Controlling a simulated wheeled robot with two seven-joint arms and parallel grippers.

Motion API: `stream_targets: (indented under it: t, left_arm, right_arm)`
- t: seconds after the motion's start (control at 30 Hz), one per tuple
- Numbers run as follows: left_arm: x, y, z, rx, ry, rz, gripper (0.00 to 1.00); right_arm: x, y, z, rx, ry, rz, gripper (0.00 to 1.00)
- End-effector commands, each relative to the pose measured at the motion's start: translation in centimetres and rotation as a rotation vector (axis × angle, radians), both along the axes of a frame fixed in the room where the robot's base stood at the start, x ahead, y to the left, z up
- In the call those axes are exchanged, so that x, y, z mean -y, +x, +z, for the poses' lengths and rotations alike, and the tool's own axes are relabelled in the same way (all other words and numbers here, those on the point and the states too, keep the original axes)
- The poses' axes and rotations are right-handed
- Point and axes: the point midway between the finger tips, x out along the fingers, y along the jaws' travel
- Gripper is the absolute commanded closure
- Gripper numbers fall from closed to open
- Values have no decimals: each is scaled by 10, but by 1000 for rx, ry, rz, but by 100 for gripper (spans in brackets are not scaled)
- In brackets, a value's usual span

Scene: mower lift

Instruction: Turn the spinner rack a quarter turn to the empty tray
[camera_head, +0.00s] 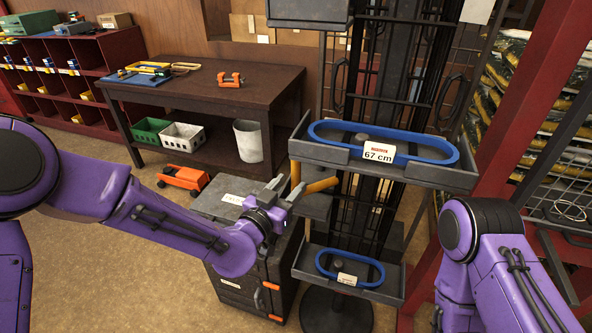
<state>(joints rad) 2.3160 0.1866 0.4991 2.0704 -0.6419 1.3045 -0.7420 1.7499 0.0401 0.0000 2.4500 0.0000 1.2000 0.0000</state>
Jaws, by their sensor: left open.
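The spinner rack (383,190) stands right of centre, a dark upright wire frame on a round base (335,311). Its middle tray (455,178) faces me and holds a blue belt loop (437,153) behind a "67 cm" card (378,151). A lower tray (391,290) holds a smaller blue loop (370,277) with a card. The underside and front of a top tray (308,12) show at the picture's upper edge; its inside is hidden. My left gripper (286,192) is open beside a yellow bar (321,185) at the rack's left; contact is unclear. My right gripper is out of view.
A black tool cabinet (235,290) stands close below my left gripper. A brown workbench (205,85) with bins is behind at left. A red post (520,100) and shelving with bags (505,75) bound the right.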

Motion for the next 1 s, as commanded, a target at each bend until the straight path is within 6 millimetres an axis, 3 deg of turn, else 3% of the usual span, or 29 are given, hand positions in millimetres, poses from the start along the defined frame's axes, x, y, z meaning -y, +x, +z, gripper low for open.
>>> stream_targets:
  t: [0.03,0.2,0.53,0.67,0.7,1.0]
  left_arm:
    - [5,9,4,-1,0,0,52]
    - [17,30,1,-2,1,0,52]
    - [20,36,-1,-2,0,0,52]
    - [20,36,-1,-2,0,0,95]
    - [20,36,-1,-2,0,0,100]
    - [17,33,-1,-3,0,19,100]
  right_arm:
    - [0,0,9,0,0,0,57]
    - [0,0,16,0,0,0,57]
    - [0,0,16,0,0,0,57]
    - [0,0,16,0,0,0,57]
    - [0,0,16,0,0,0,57]
    - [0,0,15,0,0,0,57]
